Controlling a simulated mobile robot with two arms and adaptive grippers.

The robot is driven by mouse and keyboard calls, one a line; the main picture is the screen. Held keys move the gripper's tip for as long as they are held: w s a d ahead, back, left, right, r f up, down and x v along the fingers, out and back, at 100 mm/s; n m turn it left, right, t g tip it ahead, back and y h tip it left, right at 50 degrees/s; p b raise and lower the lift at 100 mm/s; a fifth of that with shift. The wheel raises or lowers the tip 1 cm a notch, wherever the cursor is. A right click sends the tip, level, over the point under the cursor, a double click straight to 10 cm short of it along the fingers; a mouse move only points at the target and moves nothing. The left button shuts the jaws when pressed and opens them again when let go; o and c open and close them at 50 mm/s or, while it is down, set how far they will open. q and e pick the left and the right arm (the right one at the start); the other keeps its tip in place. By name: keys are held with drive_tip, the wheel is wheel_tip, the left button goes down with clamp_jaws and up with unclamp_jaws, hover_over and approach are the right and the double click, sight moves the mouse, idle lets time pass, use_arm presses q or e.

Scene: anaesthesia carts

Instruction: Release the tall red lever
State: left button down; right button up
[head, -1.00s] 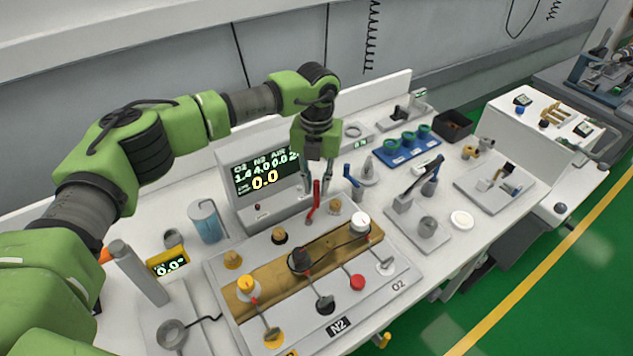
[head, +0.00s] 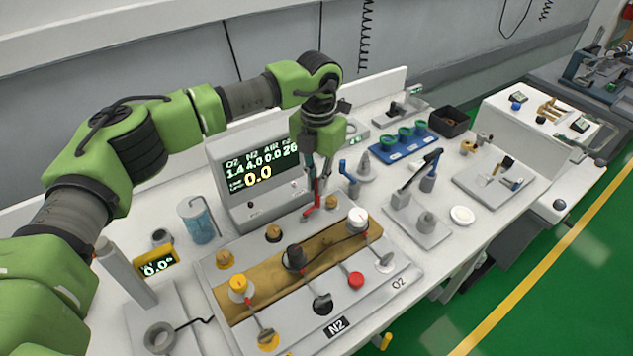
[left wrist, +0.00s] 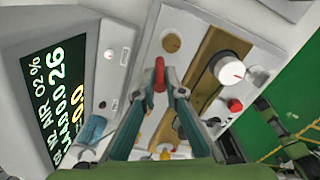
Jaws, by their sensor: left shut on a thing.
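The tall red lever (head: 315,193) stands at the back edge of the gas panel, in front of the monitor. In the left wrist view its red top (left wrist: 159,74) shows between the fingertips. My left gripper (head: 318,180) points down over the lever and is shut on it near its top; the fingers (left wrist: 160,88) hide part of the lever. My right gripper is not in view.
The monitor (head: 225,188) stands close behind and left of the lever. The gas panel (head: 375,325) carries several knobs, a white knob (head: 357,217) and a red button (head: 355,280). A blue-handled lever (head: 349,172) stands close on the right.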

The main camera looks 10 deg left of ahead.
use_arm(q)
drive_tip(key=c, duration=2.1)
unclamp_jaws()
wheel_tip(320, 180, up, 12)
drive_tip(key=shift+d, duration=0.1)
